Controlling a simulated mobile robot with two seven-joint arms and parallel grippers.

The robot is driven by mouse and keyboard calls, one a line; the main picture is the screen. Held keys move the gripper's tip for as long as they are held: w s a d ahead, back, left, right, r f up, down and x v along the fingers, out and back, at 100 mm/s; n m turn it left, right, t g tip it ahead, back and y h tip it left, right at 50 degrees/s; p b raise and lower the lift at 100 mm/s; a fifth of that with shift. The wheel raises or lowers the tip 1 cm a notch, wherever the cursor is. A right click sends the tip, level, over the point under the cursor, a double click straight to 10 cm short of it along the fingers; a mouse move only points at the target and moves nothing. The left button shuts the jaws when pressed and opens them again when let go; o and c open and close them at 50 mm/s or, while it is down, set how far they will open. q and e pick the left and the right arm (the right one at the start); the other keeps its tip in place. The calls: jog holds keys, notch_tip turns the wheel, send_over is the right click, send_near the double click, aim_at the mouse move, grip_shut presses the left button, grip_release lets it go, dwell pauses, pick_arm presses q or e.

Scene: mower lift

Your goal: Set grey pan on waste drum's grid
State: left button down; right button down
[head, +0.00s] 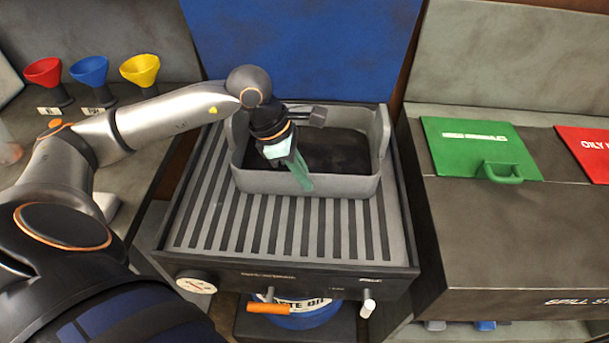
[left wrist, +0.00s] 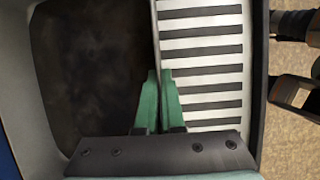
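The grey pan (head: 345,185) is a level rounded tray with a dark inside and raised ends. It is over the back half of the slatted grid (head: 270,228) of the waste drum and looks to be resting on it, though its underside is hidden. In the left wrist view the pan's dark inside (left wrist: 90,70) is left of the grid (left wrist: 205,65). My left gripper (head: 303,180) points down at the pan's near wall. Its green fingers (left wrist: 160,90) are close together with the thin wall between them. My right gripper is not recognisable in either view.
A blue panel (head: 300,45) rises behind the grid. A bench with a green lid (head: 480,148) and a red lid (head: 590,150) is at the right. Red, blue and yellow funnels (head: 140,70) stand at the left. The grid's front half is bare. Unidentified dark parts (left wrist: 290,92) show beyond its edge.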

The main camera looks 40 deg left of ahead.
pick_arm(q)
jog(key=shift+w, duration=0.1)
jog(key=shift+f, duration=0.1)
jog(key=c, duration=1)
grip_release()
jog(key=shift+c, duration=0.2)
jog(key=v, duration=1.2)
jog(key=shift+d, duration=0.1)
